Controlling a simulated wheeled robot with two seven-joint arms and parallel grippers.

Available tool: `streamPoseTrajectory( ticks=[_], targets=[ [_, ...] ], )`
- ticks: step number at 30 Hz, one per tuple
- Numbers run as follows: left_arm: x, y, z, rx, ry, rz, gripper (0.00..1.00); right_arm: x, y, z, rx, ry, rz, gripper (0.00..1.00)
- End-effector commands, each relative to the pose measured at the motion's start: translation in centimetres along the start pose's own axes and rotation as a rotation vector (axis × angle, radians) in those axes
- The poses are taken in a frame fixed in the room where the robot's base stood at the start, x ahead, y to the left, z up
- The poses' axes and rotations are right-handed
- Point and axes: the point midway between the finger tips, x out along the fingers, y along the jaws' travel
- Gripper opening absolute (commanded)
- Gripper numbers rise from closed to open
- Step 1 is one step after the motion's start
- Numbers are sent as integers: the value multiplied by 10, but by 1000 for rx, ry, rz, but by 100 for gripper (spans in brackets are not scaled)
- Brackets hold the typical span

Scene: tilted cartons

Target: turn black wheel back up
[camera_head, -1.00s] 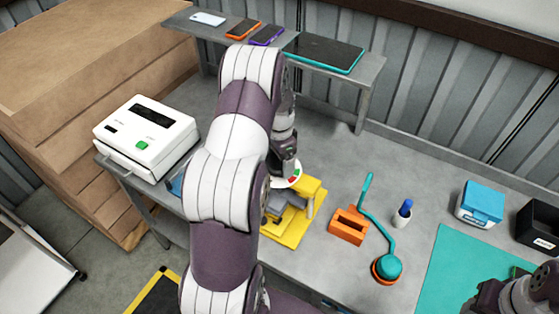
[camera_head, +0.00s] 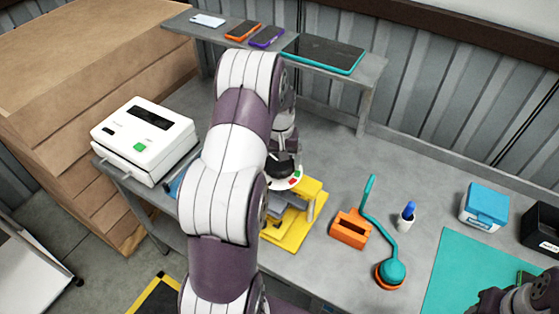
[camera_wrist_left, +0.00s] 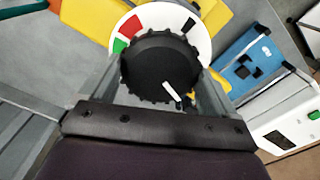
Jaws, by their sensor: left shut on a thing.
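The black wheel (camera_wrist_left: 160,68) has a ridged rim and a white pointer line, which points to the lower right in the left wrist view. It sits on a white round dial (camera_wrist_left: 203,45) with red, green and black marks. The dial also shows in the head view (camera_head: 296,183), on a yellow fixture (camera_head: 312,192). My left gripper (camera_wrist_left: 158,88) is shut on the wheel, with one finger on each side of it. In the head view my left gripper (camera_head: 285,168) is partly hidden by its own arm. My right arm shows only partly at the bottom right corner.
A white device with a green button (camera_head: 146,140) stands left of my left arm. An orange block (camera_head: 349,229), a teal cabled tool (camera_head: 390,270) and a blue-capped bottle (camera_head: 406,216) stand to the right. A shelf with phones (camera_head: 245,28) runs along the back.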

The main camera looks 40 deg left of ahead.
Motion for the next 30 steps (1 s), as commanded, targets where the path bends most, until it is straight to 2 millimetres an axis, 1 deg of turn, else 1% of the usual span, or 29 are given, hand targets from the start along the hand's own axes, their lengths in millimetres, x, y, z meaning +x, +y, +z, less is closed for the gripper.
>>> streamPoseTrajectory(
  ticks=[1,30],
  targets=[
    [3,0,2,-41,-7,0,60,2,0,0,0,0,0,43],
    [3,0,2,-962,-8,-4,60,15,0,2,0,0,0,43]
  ],
)
